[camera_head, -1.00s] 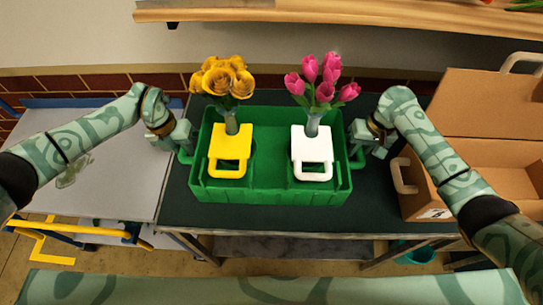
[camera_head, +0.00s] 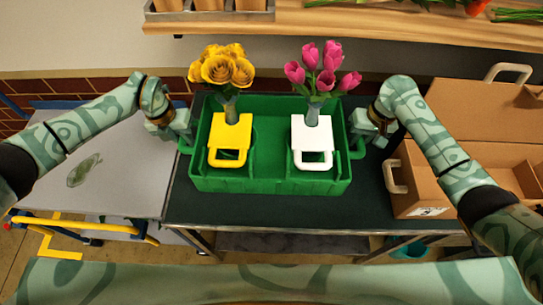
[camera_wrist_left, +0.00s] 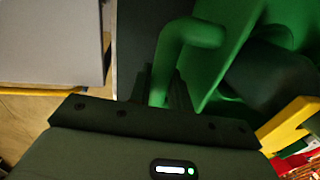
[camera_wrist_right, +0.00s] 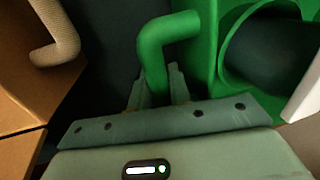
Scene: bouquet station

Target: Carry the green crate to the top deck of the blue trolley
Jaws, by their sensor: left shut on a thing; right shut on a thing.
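The green crate (camera_head: 270,184) is over the dark table, level, in the head view. Its size against the surroundings suggests it is raised slightly; any gap below is hidden. It holds a yellow holder (camera_head: 230,135) with yellow roses and a white holder (camera_head: 312,135) with pink tulips, both upright. My left gripper (camera_head: 184,138) is shut on the crate's left handle (camera_wrist_left: 185,45). My right gripper (camera_head: 358,133) is shut on its right handle (camera_wrist_right: 160,45). The blue trolley's grey top deck (camera_head: 120,180) is left of the table, with no crate on it.
A cardboard carton (camera_head: 440,195) with a pale handle stands close on the right of the table. A wooden shelf (camera_head: 340,22) runs along the back wall. The trolley's deck is clear except for a flat green mark (camera_head: 84,170). Its yellow rail (camera_head: 80,228) faces me.

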